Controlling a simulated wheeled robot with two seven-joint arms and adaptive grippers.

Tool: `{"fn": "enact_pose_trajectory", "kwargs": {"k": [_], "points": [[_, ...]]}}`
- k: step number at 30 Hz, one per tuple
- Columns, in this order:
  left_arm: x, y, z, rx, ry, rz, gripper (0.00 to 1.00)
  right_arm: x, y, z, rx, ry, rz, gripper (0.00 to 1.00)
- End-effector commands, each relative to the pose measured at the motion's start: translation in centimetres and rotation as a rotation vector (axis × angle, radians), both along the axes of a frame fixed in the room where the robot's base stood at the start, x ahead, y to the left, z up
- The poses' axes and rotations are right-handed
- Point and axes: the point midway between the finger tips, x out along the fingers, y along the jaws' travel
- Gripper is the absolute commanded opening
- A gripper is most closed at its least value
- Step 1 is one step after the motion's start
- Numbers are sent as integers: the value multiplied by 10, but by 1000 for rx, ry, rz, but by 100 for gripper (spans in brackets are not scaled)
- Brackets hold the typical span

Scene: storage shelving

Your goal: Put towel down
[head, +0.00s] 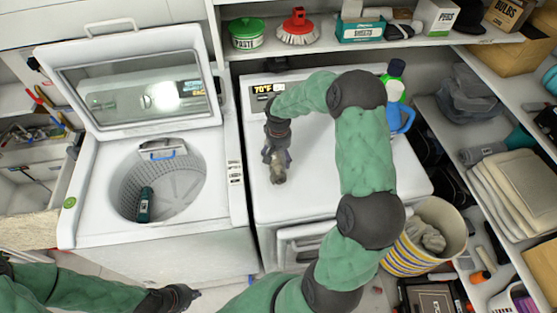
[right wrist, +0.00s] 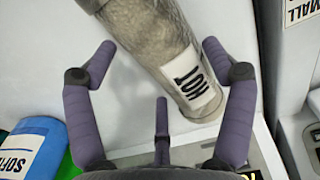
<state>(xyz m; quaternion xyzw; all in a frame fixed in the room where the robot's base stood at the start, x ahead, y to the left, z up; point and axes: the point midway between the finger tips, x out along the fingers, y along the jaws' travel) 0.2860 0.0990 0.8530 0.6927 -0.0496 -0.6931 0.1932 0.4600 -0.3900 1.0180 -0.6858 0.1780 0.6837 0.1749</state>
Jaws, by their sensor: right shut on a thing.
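The towel (head: 278,175) is a small rolled grey-beige bundle at the tip of my right gripper (head: 273,156), above the white top of the closed machine on the right. In the right wrist view the grey towel roll (right wrist: 155,45) lies tilted, with a white lettered label (right wrist: 193,85). The purple fingers of my right gripper (right wrist: 158,72) stand either side of it, and the grip is shut on it. My left gripper (head: 182,297) is low at the bottom of the head view, away from the towel. Its fingers are too small and dark to read.
The open washer (head: 85,222) at left has a raised lid and a dark green bottle (head: 145,205) in its drum. Green and blue bottles (head: 398,118) stand at the closed machine's back right. A striped basket (head: 405,262) and stocked shelves are at right.

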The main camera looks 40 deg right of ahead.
Motion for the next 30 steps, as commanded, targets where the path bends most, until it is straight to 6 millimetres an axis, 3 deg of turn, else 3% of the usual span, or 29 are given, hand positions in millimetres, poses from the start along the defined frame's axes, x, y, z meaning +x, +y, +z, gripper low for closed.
{"fn": "enact_pose_trajectory", "kwargs": {"k": [6, 16, 17, 18, 30], "points": [[0, 0, 1, 0, 0, 0, 0, 0, 1, -27, 1, 2, 1, 35], [0, 0, -3, 0, 0, 0, 0, 0, 2, -30, 1, 0, 1, 35], [0, 0, -3, 0, 0, 0, 0, -1, 2, -30, 1, 2, 1, 86], [0, 0, -2, 0, 0, 0, 0, -1, 2, -30, 1, 2, 1, 97], [0, 0, -1, 0, 0, 0, 0, -1, 2, -29, 1, 2, 1, 100]]}}
